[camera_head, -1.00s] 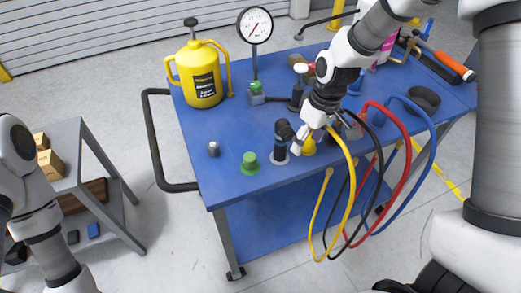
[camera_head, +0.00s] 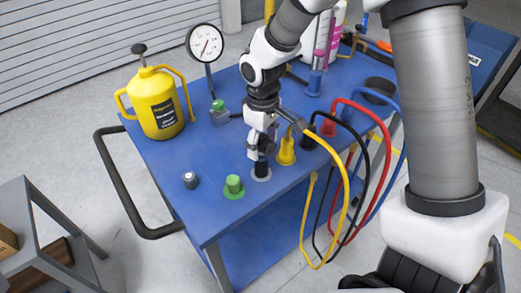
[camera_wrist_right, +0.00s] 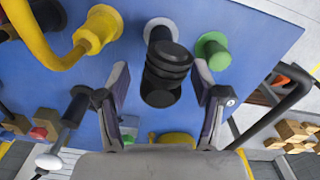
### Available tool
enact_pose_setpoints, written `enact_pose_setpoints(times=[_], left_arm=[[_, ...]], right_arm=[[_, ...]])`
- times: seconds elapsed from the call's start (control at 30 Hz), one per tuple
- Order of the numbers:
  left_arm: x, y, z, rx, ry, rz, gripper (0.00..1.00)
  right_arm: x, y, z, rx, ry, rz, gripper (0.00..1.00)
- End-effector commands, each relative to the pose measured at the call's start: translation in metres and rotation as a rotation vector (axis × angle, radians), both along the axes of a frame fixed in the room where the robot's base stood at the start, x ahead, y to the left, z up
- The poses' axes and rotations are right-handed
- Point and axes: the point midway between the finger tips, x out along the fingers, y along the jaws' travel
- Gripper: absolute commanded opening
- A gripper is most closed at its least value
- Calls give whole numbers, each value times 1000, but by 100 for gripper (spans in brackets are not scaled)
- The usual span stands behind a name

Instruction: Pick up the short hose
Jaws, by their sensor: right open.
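Yellow (camera_head: 339,160), black (camera_head: 378,165), red (camera_head: 390,150) and blue (camera_head: 402,160) hoses loop over the cart's front edge; I cannot tell which one is meant by the short hose. A dark, stubby upright piece (camera_head: 262,171) stands in a pale ring on the cart. My right gripper (camera_head: 262,148) is open and points down over this piece. In the right wrist view, the black stacked piece (camera_wrist_right: 166,72) lies between the two spread fingers, with visible gaps on both sides. The yellow hose (camera_wrist_right: 42,48) passes at upper left there. My left gripper is out of view.
The blue cart (camera_head: 215,165) also holds a green fitting (camera_head: 234,186), a small grey knob (camera_head: 190,180), a yellow fitting (camera_head: 286,152), a yellow can (camera_head: 156,105) and a gauge (camera_head: 204,44). A grey shelf (camera_head: 40,235) stands at lower left.

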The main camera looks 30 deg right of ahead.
Motion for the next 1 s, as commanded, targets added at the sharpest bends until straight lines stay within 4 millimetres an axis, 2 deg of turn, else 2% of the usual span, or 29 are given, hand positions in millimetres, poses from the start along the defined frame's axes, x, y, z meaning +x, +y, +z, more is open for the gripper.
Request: enact_pose_setpoints(times=[0.2,0.3,0.47,0.6,0.67,1.0], left_arm=[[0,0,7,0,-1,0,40],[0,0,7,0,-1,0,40],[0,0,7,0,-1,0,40],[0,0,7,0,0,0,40],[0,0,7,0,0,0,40],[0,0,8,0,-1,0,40]], right_arm=[[-4,0,-38,1,4,2,67],[-3,1,-44,1,3,0,67],[-3,1,-44,1,0,0,67],[-3,1,-44,1,1,0,17],[-3,1,-44,2,2,0,0],[-3,1,-43,2,2,1,0]])
